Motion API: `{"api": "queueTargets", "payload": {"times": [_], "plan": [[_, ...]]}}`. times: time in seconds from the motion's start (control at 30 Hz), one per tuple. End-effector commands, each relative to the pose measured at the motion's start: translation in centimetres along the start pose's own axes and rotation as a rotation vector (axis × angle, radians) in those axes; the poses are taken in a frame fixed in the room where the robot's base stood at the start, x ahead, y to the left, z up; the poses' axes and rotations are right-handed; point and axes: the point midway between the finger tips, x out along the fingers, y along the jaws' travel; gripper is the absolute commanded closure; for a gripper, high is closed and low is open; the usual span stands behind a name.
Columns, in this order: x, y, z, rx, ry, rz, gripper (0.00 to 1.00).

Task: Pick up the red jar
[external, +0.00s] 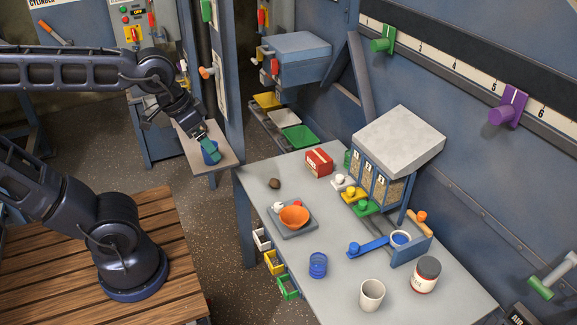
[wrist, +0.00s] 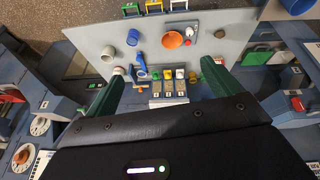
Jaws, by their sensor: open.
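The jar (external: 425,275) stands upright on the grey worktable at its front right in the external view. It has a dark lid, a pale label and dark red showing around the label. My gripper (external: 207,150) is far to the left of it, over the small side shelf, with green fingers pointing down. In the wrist view the two green fingers (wrist: 162,85) are spread wide with nothing held between them.
A white cup (external: 371,294) stands just left of the jar, and a blue glass (external: 318,264) farther left. An orange bowl (external: 294,217), a red box (external: 319,162) and a grain dispenser (external: 399,140) occupy the table's rear.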

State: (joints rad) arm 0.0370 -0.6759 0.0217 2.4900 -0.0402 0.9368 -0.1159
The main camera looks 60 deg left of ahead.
Motion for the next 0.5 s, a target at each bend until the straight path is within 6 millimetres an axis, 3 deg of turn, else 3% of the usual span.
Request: {"api": "queueTargets", "payload": {"times": [0.5], "plan": [[5.1, 6.9, -12.6, -0.55, -0.122, 0.138, 0.1]]}}
